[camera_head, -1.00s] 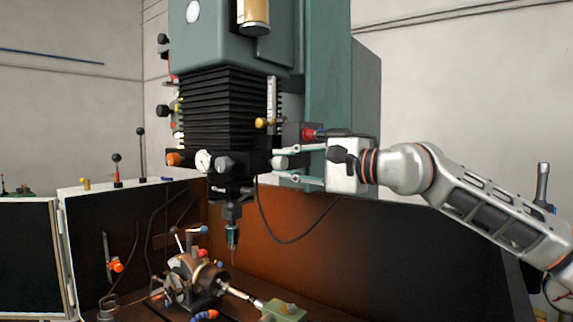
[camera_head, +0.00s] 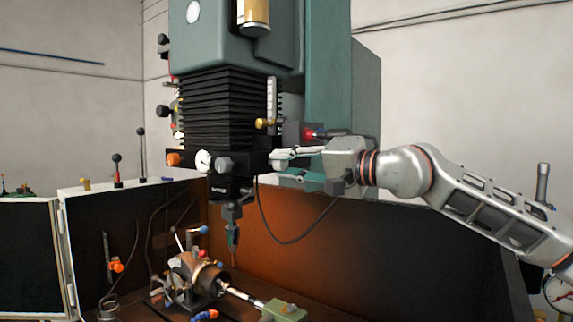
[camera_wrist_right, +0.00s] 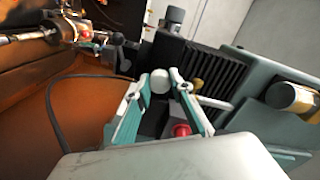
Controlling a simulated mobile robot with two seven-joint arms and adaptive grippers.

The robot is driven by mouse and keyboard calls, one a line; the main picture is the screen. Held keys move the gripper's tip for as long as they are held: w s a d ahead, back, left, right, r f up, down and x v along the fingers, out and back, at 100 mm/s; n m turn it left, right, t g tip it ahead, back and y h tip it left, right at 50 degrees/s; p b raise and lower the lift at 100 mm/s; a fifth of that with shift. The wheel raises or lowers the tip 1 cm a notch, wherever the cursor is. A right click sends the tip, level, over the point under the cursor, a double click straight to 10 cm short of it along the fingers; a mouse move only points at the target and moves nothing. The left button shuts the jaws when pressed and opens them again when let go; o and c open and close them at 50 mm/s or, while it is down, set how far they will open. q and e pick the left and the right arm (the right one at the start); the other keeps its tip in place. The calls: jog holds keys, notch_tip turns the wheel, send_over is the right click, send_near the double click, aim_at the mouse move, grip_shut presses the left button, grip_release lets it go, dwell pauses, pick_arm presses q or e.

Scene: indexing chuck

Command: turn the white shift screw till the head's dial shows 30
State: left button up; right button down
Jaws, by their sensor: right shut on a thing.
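The white shift screw (camera_head: 277,163) sticks out on the right side of the machine head, just below the black bellows. My right gripper (camera_head: 284,155) reaches it from the right and is shut on it. In the right wrist view the round white end of the screw (camera_wrist_right: 160,81) sits between the two fingertips (camera_wrist_right: 160,76). The head's white dial (camera_head: 204,161) is left of the screw; its reading is too small to tell. My left gripper is not in view.
A red button on a grey box (camera_head: 309,134) is close above my right fingers, and a brass knob (camera_head: 264,123) is above the screw. A black cable (camera_head: 290,241) hangs below. A chuck fixture (camera_head: 197,275) stands on the machine table.

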dwell(0.3)
jog(key=c, duration=1.8)
grip_release()
jog(key=v, duration=1.2)
